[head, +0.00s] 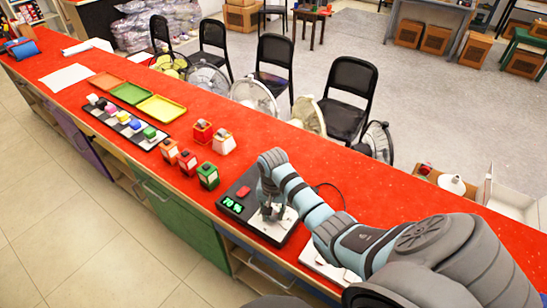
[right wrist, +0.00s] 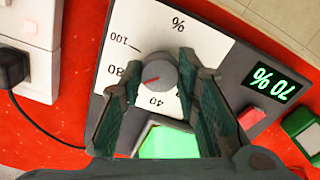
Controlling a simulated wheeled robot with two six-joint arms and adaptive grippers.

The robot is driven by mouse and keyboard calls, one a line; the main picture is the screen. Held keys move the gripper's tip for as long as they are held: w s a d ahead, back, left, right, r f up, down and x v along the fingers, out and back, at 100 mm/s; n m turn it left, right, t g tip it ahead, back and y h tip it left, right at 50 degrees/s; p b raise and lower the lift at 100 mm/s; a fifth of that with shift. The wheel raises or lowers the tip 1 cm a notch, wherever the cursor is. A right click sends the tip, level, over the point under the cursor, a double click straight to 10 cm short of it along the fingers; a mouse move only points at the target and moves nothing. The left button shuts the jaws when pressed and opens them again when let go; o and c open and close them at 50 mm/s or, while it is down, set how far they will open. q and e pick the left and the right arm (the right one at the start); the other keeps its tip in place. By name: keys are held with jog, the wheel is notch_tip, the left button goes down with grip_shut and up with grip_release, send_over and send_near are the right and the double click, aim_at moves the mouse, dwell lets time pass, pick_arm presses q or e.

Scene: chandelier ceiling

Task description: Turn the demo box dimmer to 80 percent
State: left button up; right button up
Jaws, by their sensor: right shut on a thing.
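The demo box (head: 291,229) is a dark panel with a white scale plate on the red counter. Its grey dimmer knob (right wrist: 163,70) has a red pointer line, aimed a little short of the 80 mark on the printed scale. The green display (right wrist: 274,87) reads 70 %, upside down in the right wrist view; it also shows in the head view (head: 232,204). My right gripper (right wrist: 158,76) is shut on the knob, with a finger on each side; in the head view it (head: 268,207) reaches down over the box. My left gripper is out of view.
A red button (right wrist: 251,116) and a lit green square (right wrist: 166,143) are on the box. A white socket unit with a black plug (right wrist: 12,68) lies beside it. Small red, orange and green boxes (head: 187,161) stand left of the box.

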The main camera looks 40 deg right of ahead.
jog(key=shift+w+m, duration=0.1)
jog(key=shift+m, duration=1.3)
jog(key=shift+r, duration=0.1)
jog(key=o, duration=1.2)
jog(key=shift+c, duration=0.2)
notch_tip(320, 180, up, 7)
jog(key=shift+r, duration=0.2)
